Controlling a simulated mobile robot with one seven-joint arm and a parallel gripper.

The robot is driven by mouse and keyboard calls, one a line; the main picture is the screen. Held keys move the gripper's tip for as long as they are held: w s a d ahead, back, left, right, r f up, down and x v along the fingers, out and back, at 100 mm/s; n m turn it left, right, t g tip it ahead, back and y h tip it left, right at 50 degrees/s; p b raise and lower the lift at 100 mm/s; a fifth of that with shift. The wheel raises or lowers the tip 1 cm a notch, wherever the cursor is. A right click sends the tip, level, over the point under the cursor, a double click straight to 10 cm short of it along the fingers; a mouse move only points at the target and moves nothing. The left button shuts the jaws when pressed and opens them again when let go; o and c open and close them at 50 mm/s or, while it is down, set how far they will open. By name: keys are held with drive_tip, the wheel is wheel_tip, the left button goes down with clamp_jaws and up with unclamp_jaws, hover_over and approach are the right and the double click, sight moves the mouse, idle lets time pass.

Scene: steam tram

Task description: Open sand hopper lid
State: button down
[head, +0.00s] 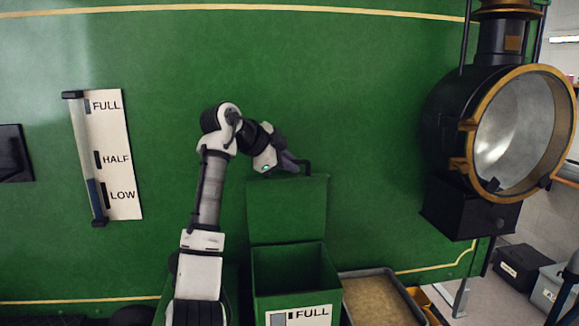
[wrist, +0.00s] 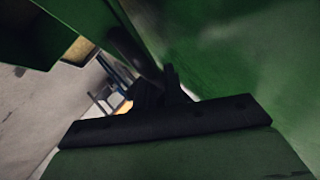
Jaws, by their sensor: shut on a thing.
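The sand hopper (head: 262,288) is a green box with an open top, low in the middle of the head view. Its green lid (head: 287,212) stands raised and nearly upright behind the opening, close to the green wall. A black handle (head: 307,166) sits at the lid's top edge. My gripper (head: 291,163) is at that handle and shut on it. The finger contact is small and partly hidden in the head view. The wrist view is dark and close, with green surfaces and black parts that I cannot tell apart clearly.
A tray of sand (head: 376,300) lies right of the hopper. A large brass-rimmed lamp (head: 522,130) juts out at the right. A level gauge (head: 104,155) is on the wall at the left. The wall above my gripper is clear.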

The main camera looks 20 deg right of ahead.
drive_tip(key=shift+w+d+f, duration=0.1)
drive_tip(key=shift+w+d, duration=0.05)
drive_tip(key=shift+w, duration=0.6)
drive_tip(key=c, duration=1.5)
unclamp_jaws()
drive_tip(key=b+v, duration=0.3)
drive_tip(key=v, duration=1.1)
drive_tip(key=shift+r, duration=0.25)
drive_tip(key=shift+w+d, duration=0.1)
